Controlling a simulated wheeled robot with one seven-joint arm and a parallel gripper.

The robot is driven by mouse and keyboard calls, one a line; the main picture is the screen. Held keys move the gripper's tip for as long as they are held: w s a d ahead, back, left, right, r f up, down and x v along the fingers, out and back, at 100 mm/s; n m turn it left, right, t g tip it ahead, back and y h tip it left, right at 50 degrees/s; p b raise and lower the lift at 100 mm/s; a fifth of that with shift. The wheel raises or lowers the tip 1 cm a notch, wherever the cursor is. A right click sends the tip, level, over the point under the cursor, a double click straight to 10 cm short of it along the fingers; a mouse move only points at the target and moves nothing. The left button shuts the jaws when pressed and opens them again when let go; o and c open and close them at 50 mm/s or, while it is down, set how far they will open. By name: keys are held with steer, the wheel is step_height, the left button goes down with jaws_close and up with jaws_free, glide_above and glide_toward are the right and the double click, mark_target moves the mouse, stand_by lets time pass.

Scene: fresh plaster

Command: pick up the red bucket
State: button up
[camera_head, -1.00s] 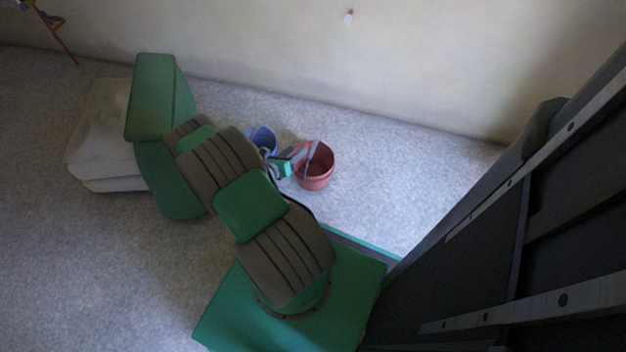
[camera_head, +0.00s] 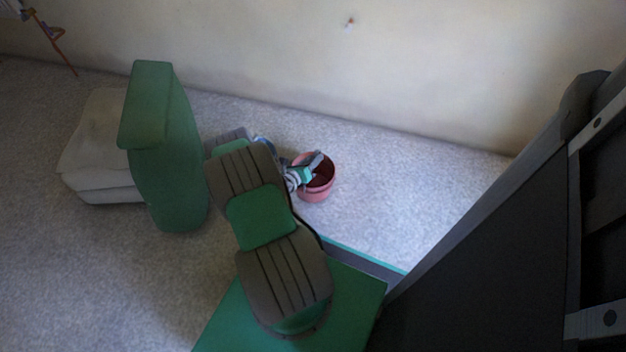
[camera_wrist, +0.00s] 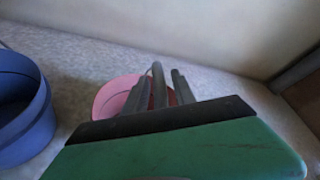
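The red bucket (camera_head: 318,190) stands upright on the floor near the wall, right of my arm. My gripper (camera_head: 315,160) is at its rim, with the fingers over the bucket's opening. In the wrist view the bucket (camera_wrist: 112,95) looks pink and lies behind my gripper (camera_wrist: 161,90), which hides much of it. The two dark fingers are apart. A thin grey upright strip, which looks like the bucket's handle, shows between them. I cannot tell whether the fingers press on it.
A blue bucket (camera_wrist: 25,125) stands to the left of the red one; my arm mostly hides it in the head view. A pale stacked block (camera_head: 100,150) is on the floor at far left. The wall runs behind. The floor right of the red bucket is clear.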

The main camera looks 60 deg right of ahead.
jaws_close()
stand_by(1.1)
